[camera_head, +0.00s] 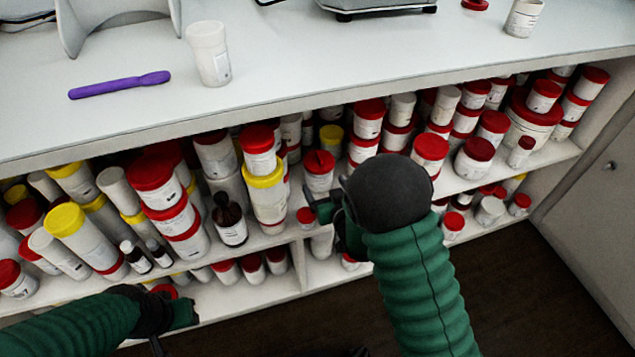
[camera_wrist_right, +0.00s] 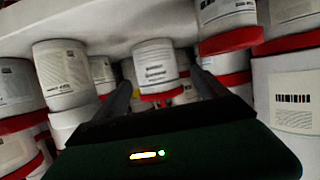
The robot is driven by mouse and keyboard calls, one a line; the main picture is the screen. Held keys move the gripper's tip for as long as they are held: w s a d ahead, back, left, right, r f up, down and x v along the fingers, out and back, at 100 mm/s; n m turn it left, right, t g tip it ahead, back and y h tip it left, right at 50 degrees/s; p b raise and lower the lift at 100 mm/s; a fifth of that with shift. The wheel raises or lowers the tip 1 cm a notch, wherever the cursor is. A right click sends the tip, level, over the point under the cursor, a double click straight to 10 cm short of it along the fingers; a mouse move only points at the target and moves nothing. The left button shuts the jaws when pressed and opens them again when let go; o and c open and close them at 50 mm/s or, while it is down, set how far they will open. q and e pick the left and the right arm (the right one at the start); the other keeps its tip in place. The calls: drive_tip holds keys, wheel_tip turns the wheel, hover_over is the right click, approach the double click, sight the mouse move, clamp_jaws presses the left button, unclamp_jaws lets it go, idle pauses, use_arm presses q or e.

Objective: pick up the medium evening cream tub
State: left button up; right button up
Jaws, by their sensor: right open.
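Many white tubs with red or yellow lids fill the shelf; I cannot read which label says evening cream. A white tub with a red lid (camera_head: 319,181) stands at the shelf front, just beyond my right gripper (camera_head: 318,205). In the right wrist view, where things appear upside down, a white tub with a red lid (camera_wrist_right: 155,66) shows ahead, between the open fingers of the right gripper (camera_wrist_right: 162,82). The fingers do not appear closed on it. My left gripper (camera_head: 183,313) is low at the left, before the lower shelf; its fingers are not clear.
A white counter (camera_head: 320,62) overhangs the shelf, carrying a purple spatula (camera_head: 120,85) and a white jar (camera_head: 208,54). Tubs crowd both sides of the right gripper. A dark dropper bottle (camera_head: 229,220) stands to its left. The dark floor (camera_head: 520,290) is clear.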

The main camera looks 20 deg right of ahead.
sight(323, 179)
drive_tip(key=b+x, duration=0.1)
drive_tip(key=x, duration=0.1)
drive_tip(key=b+x, duration=0.1)
drive_tip(key=x, duration=0.1)
drive_tip(key=d+b+x, duration=0.1)
drive_tip(key=x, duration=0.1)
drive_tip(key=shift+w+f+b, duration=0.15)
drive_tip(key=shift+f+b, duration=0.05)
drive_tip(key=shift+b, duration=0.15)
drive_tip(key=shift+w, duration=0.25)
drive_tip(key=shift+a+r, duration=0.2)
drive_tip(key=shift+a, duration=0.05)
drive_tip(key=shift+d, duration=0.1)
drive_tip(key=c, duration=1.4)
drive_tip(key=shift+c, duration=1)
drive_tip(key=shift+r, duration=0.1)
